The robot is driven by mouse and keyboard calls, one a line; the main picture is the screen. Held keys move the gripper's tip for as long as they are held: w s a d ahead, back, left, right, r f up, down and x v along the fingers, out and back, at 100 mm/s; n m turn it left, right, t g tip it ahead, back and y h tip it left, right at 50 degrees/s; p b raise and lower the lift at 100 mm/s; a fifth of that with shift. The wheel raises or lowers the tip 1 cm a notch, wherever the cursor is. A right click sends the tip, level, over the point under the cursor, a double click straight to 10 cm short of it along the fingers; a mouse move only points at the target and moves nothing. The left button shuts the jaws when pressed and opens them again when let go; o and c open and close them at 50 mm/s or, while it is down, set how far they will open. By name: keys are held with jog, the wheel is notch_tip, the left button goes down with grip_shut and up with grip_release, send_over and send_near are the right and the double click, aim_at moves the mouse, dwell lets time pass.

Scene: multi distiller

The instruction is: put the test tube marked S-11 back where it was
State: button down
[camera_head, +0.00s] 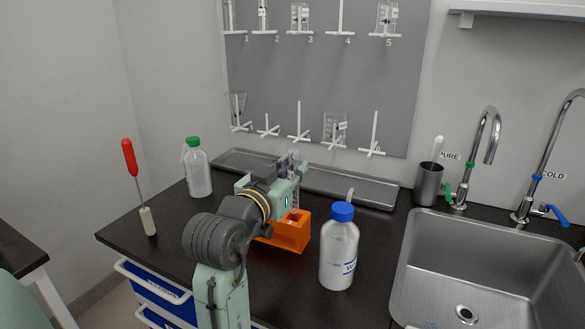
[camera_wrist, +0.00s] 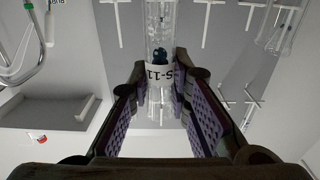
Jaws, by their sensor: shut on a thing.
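The test tube marked S-11 (camera_wrist: 160,72) is a clear glass tube with a white label and dark contents. In the wrist view it runs between the purple finger pads of my gripper (camera_wrist: 163,92), which is shut on it. In the head view my gripper (camera_head: 293,170) is over the black counter, just above and behind an orange block (camera_head: 290,236). The tube is hard to make out there, partly hidden by the gripper. My arm hides the left part of the orange block, and its holes cannot be seen clearly.
A grey pegboard (camera_head: 320,75) behind carries numbered pegs with glassware. A blue-capped bottle (camera_head: 339,255) stands close right of the orange block; a green-capped bottle (camera_head: 198,175) stands left. A metal tray (camera_head: 365,187) lies along the wall. A sink (camera_head: 490,265) is at right.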

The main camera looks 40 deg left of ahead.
jog(key=c, duration=1.5)
grip_release()
jog(key=shift+r, duration=0.1)
